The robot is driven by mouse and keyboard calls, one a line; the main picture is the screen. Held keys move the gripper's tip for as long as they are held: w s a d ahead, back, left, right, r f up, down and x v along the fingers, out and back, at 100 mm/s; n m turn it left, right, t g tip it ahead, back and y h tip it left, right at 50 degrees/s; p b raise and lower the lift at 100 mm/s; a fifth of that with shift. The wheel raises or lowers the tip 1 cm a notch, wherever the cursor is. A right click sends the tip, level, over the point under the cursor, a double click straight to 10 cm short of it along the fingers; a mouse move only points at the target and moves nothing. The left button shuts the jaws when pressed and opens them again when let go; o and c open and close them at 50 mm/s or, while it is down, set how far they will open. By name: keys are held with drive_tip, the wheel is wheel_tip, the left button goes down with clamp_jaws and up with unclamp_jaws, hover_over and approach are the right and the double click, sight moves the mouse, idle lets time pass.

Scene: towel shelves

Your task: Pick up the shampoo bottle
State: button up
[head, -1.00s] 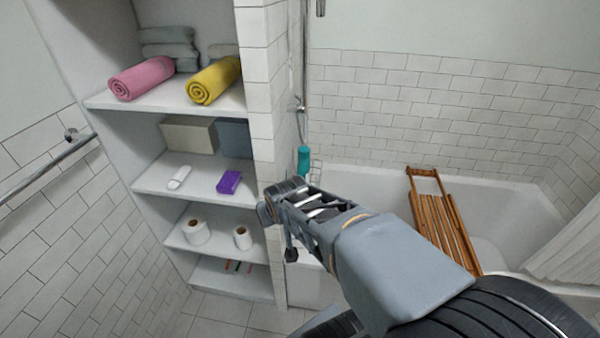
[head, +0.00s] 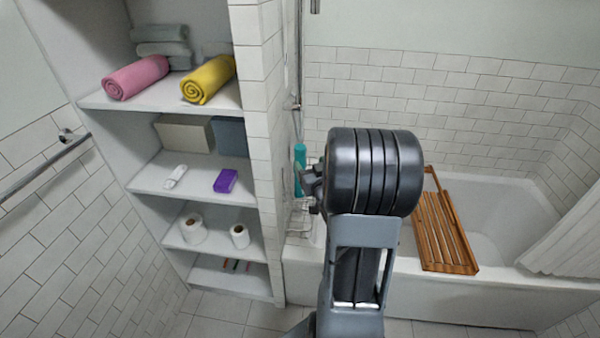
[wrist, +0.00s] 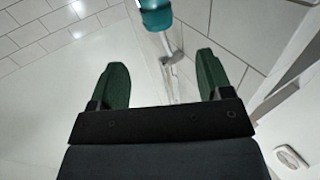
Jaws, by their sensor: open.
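In the wrist view the bottle (wrist: 156,14) shows at the top edge, cut off by the frame, ahead of and between the fingers. My gripper (wrist: 163,82) is open, with two dark green fingers apart and nothing between them. The bottle is beyond the fingertips and not held.
A wire rack (head: 299,216) is below the bottle. Shelves at left hold a pink towel (head: 136,77), a yellow towel (head: 208,79), a purple box (head: 225,180) and toilet rolls (head: 239,236). A wooden bath tray (head: 443,232) lies across the bathtub (head: 400,268).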

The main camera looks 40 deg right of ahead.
sight(302, 150)
drive_tip(key=shift+p+x, duration=1.25)
drive_tip(key=shift+x, duration=3.85)
clamp_jaws()
